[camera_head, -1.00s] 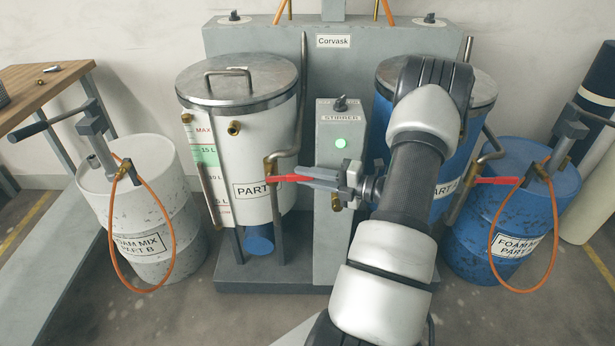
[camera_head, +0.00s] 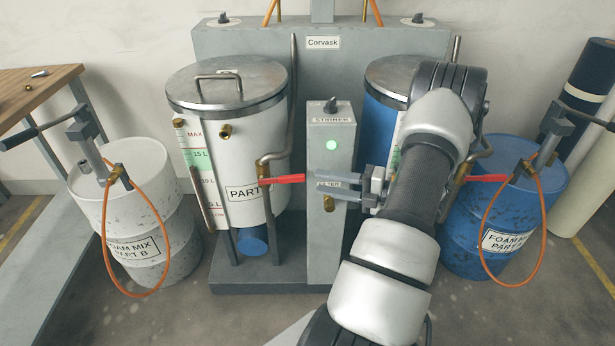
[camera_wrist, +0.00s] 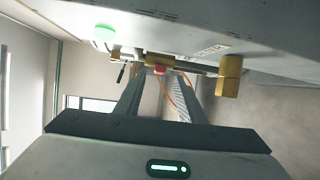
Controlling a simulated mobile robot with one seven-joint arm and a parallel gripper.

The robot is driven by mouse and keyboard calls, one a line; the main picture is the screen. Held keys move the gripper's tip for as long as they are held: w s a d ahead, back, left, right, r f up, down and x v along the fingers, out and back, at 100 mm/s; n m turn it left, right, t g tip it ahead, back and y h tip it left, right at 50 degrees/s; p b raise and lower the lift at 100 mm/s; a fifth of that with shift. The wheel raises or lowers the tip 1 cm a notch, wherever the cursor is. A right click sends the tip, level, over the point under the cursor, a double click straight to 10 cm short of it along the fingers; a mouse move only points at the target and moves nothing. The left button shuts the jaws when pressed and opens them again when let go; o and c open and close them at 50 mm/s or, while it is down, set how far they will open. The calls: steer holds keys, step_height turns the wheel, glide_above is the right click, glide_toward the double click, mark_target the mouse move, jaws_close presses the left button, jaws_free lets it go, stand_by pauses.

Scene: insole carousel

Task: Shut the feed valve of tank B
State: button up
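Tank B is the white tank (camera_head: 262,130) with a steel lid and a partly hidden PART label, left of the grey stirrer column. Its feed valve is a brass body (camera_head: 264,170) on the pipe at the tank's right front. The red lever (camera_head: 285,179) points right, roughly level, across the upright pipe. My gripper (camera_head: 322,185) is in front of the stirrer column, just right of the lever's tip and seemingly apart from it. Its two fingers are spread and empty.
The stirrer column (camera_head: 331,120) with a green lamp and brass fitting stands close by my gripper. The blue tank (camera_head: 379,110) with another red lever (camera_head: 487,178) is at right, partly hidden by my arm. White (camera_head: 120,215) and blue (camera_head: 480,240) drums with orange hoses flank the machine.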

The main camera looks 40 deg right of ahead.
steer(key=p+v, duration=0.1)
steer(key=v, duration=0.8)
steer(key=shift+s+d, duration=0.1)
